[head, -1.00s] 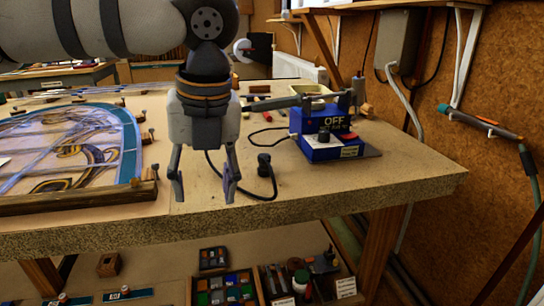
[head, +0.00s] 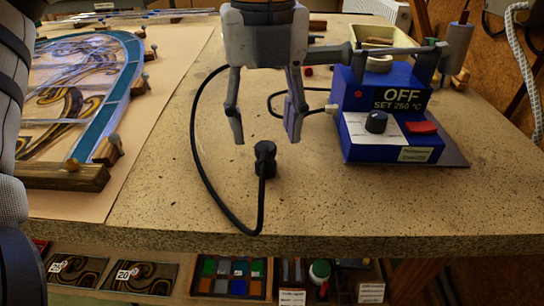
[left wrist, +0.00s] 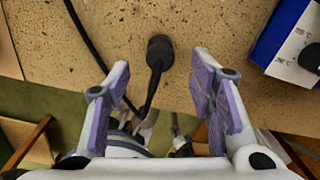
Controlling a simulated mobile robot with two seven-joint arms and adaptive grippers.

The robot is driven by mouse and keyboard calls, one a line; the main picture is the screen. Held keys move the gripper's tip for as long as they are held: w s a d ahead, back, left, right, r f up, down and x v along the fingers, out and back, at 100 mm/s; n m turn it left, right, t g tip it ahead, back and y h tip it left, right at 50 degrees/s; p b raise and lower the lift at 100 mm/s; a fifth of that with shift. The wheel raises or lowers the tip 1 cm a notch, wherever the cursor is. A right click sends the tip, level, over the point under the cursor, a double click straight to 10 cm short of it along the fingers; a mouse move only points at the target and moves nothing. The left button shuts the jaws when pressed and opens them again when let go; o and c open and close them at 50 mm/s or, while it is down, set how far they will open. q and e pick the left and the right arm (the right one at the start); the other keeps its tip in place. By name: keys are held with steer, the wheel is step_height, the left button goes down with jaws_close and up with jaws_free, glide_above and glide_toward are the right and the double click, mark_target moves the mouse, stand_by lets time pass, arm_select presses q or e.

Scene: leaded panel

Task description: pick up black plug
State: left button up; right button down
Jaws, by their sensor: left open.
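The black plug (head: 265,158) stands on the worktop near its front edge, with a black cable looping from it to the left and back. In the left wrist view the plug (left wrist: 159,50) lies ahead of the fingers, roughly midway between them, with its cable running down between them. My left gripper (head: 266,138) is open and empty. In the head view it hangs just behind or above the plug, and the fingers do not visibly touch it. It also shows in the left wrist view (left wrist: 160,95). My right gripper is not in view.
A blue soldering station (head: 388,125) marked OFF stands right of the plug, with an iron resting across its top. A leaded glass panel (head: 85,95) in a wooden frame lies at left. Trays (head: 230,277) sit on the shelf below.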

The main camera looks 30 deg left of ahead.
mark_target(266, 147)
arm_select(q)
step_height(266, 147, down, 5)
steer(key=shift+b, duration=0.65)
steer(key=shift+r, duration=0.1)
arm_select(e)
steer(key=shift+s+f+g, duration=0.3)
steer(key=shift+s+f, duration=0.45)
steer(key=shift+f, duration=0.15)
arm_select(q)
steer(key=shift+c, duration=0.3)
jaws_close()
steer(key=shift+r, duration=0.1)
